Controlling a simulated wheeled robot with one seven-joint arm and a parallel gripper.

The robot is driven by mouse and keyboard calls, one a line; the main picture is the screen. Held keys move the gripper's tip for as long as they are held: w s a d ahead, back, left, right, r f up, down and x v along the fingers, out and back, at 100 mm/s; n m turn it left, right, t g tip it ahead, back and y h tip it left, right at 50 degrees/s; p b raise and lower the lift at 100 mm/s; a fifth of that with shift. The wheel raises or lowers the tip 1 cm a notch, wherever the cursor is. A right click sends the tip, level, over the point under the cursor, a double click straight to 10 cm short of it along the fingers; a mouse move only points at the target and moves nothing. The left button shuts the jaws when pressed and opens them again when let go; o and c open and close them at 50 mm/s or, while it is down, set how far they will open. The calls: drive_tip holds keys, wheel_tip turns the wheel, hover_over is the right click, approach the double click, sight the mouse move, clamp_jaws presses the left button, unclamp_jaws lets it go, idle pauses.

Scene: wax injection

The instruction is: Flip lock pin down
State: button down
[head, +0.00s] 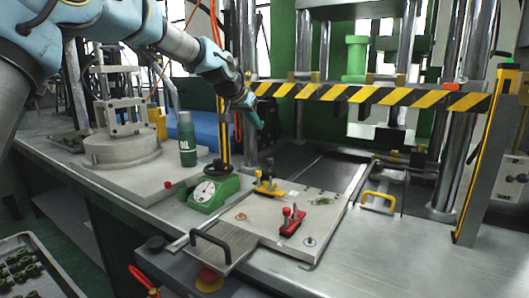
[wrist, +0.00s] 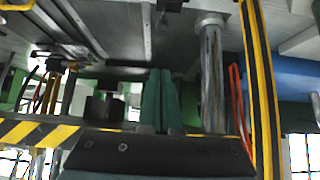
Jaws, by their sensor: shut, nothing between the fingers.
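A pale metal mold plate (head: 262,222) lies on the bench in the head view. I cannot tell which of these is the lock pin. My gripper (head: 258,121) hangs well above and behind the plate, close to the striped bar, touching nothing on the plate. Its green fingers also show side by side in the wrist view (wrist: 160,82), shut and empty. Neither toggle piece is recognisable in the wrist view.
A yellow-black striped bar (head: 370,95) and steel columns (head: 475,110) of the press stand behind the plate. A green dial scale (head: 212,190), a green oil bottle (head: 187,140) and a round clamp fixture (head: 122,148) stand left. A yellow handle (head: 378,200) lies right.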

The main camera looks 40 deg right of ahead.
drive_tip(key=p, duration=0.3)
hover_over(268, 160)
wheel_tip(268, 160, down, 7)
drive_tip(key=f+p, duration=0.1)
drive_tip(key=f, duration=0.3)
drive_tip(key=shift+a+f, duration=0.1)
drive_tip(key=shift+a, duration=0.1)
wheel_tip(268, 160, down, 3)
drive_tip(key=shift+b, duration=1)
drive_tip(key=shift+s+a, duration=0.1)
